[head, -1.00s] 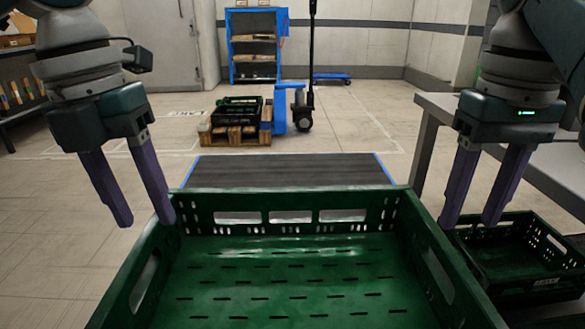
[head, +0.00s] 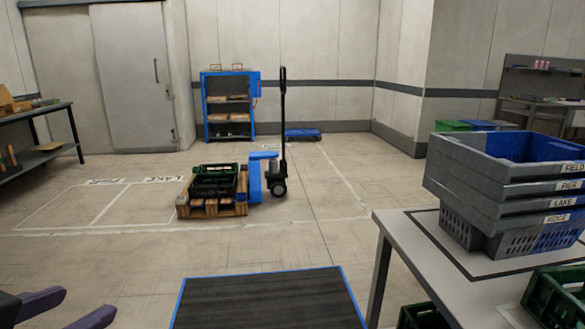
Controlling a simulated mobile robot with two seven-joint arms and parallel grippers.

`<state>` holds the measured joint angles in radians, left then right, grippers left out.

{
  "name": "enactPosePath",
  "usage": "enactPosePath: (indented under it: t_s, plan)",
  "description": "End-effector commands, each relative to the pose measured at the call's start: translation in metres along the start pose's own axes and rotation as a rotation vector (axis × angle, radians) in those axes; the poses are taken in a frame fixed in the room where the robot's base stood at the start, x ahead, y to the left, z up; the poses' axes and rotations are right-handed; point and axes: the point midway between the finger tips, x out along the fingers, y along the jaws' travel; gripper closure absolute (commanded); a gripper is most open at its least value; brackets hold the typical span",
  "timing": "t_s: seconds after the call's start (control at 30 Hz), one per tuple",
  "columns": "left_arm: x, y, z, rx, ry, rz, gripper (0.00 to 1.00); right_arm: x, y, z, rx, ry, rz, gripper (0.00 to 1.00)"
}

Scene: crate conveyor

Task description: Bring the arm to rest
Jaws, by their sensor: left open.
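My left gripper (head: 87,303) shows at the bottom left corner of the head view. Its two dark purple fingers are apart with nothing between them, low over the pale floor. Most of my left arm is outside the picture. My right arm and right gripper are not in view.
A black belt (head: 268,303) with blue edges lies at the bottom centre. At right, a grey table (head: 393,235) holds stacked grey-blue crates (head: 470,200) and a green crate (head: 556,294). A pallet (head: 212,207) with dark crates and a pallet jack (head: 277,180) stand farther back.

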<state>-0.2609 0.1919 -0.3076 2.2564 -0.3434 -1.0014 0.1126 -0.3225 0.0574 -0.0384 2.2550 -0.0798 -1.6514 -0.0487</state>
Motion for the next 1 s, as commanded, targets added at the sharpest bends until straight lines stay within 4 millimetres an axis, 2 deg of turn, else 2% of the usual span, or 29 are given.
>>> enactPosePath:
  t_s: [0.03,0.13,0.27,0.3,0.57,1.0]
  plan:
    - [-0.028,-0.004,0.017,-0.051,-0.146,0.035,0.50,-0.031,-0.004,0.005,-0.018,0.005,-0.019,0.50]
    - [-0.072,0.002,0.063,-0.115,-0.401,0.118,0.50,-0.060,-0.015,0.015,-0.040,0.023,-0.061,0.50]
    - [-0.138,0.012,0.100,-0.164,-0.667,0.232,0.50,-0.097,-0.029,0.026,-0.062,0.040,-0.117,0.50]
    - [-0.153,0.011,0.096,-0.168,-0.703,0.253,0.50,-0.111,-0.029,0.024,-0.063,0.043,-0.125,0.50]
    - [-0.196,-0.020,0.016,-0.163,-0.688,0.245,0.50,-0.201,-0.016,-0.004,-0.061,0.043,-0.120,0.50]
    - [-0.293,-0.080,-0.136,-0.163,-0.687,0.244,0.50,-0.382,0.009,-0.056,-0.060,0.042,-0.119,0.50]
